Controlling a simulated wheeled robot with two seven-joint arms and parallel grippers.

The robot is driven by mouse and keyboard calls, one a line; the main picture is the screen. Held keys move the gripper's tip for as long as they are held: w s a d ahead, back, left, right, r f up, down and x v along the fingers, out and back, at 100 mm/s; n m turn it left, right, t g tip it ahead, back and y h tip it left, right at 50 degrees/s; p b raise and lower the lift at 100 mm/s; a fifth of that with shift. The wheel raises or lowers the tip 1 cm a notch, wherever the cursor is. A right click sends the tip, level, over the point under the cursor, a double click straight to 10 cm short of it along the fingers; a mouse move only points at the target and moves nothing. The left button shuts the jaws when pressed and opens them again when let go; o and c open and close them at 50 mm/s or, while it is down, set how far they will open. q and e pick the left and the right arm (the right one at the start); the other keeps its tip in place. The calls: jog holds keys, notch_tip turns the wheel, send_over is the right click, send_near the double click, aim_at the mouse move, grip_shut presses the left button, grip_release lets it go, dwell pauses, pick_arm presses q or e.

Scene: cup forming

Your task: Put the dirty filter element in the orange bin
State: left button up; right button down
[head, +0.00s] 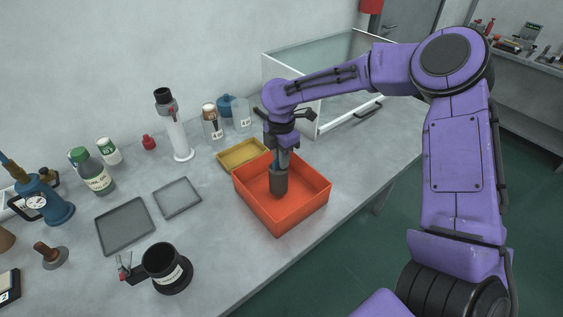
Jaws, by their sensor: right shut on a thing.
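The orange bin (304,212) stands on the grey table near its front edge. My right gripper (280,166) points down over the bin and is shut on a dark grey cylinder, which looks like the dirty filter element (279,182). The cylinder is upright and its lower part is inside the bin's outline. I cannot tell whether it touches the bin's floor. The gripper hides the cylinder's top. My left gripper is not in view.
A yellow tray (230,161) sits just behind the bin. A glass-fronted case (305,113) stands behind my right arm. Two grey trays, a black cup (163,262), a white column (178,140) and several bottles stand to the left. Table right of the bin is clear.

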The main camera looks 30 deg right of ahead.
jog(key=shift+s+f, duration=0.25)
jog(key=shift+f, duration=0.35)
jog(key=shift+s+f, duration=0.2)
jog(key=shift+f, duration=0.6)
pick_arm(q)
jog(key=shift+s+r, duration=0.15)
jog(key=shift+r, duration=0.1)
pick_arm(e)
jog(key=shift+w+f, duration=0.2)
jog(key=shift+w, duration=0.1)
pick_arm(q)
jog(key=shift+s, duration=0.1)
pick_arm(e)
jog(key=c, duration=1.1)
grip_release()
jog(key=shift+s, duration=0.15)
jog(key=shift+r, duration=0.15)
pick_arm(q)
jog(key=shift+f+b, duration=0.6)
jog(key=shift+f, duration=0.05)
pick_arm(e)
notch_tip(320, 180, up, 12)
jog(key=shift+r, duration=0.1)
